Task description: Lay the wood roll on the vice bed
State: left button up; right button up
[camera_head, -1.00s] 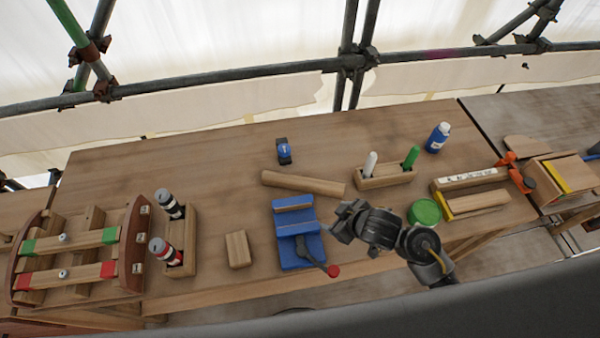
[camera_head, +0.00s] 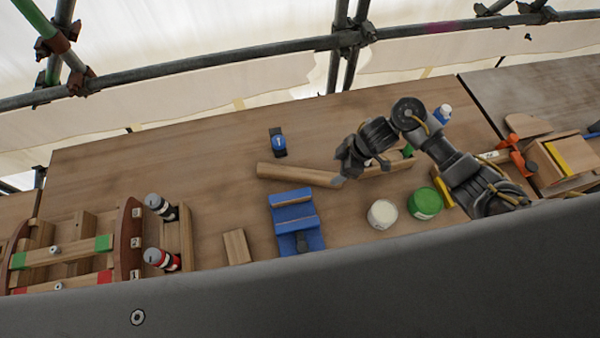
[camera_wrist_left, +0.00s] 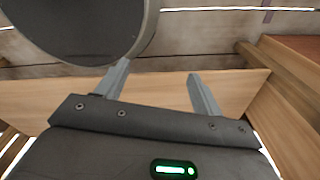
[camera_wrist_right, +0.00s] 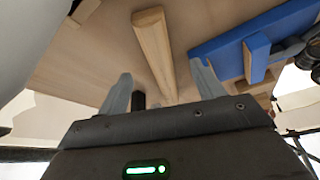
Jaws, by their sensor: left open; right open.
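The wood roll (camera_head: 299,175) is a pale wooden rod lying on the bench behind the blue vice. In the right wrist view the roll (camera_wrist_right: 153,50) runs away between the open fingers, apart from them. The vice (camera_head: 294,221) is blue with raised jaws; its bed (camera_head: 299,207) is empty. It also shows at the upper right of the right wrist view (camera_wrist_right: 229,50). My right gripper (camera_head: 343,173) is open by the roll's right end; whether it touches is unclear in the head view. My left gripper (camera_wrist_left: 158,82) is open and empty below a wooden edge, outside the head view.
A pen holder (camera_head: 398,162) is partly hidden behind my right arm. A white tub (camera_head: 382,214) and a green tub (camera_head: 425,203) stand right of the vice. A small wood block (camera_head: 236,247) lies left of it. A blue tape-like item (camera_head: 278,142) is behind the roll.

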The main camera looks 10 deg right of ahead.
aim_at(329, 175)
jog(key=x, duration=0.2)
jog(key=shift+w+a+f, duration=0.15)
jog(key=shift+w+f, duration=0.1)
jog(key=shift+f, duration=0.45)
jog(key=x, duration=0.5)
jog(key=shift+d+f, duration=0.15)
jog(key=shift+d, duration=0.1)
pick_arm(q)
jog(key=shift+w+r, duration=0.25)
jog(key=shift+w, duration=0.4)
pick_arm(e)
jog(key=c, duration=1.3)
jog(key=shift+r, duration=0.2)
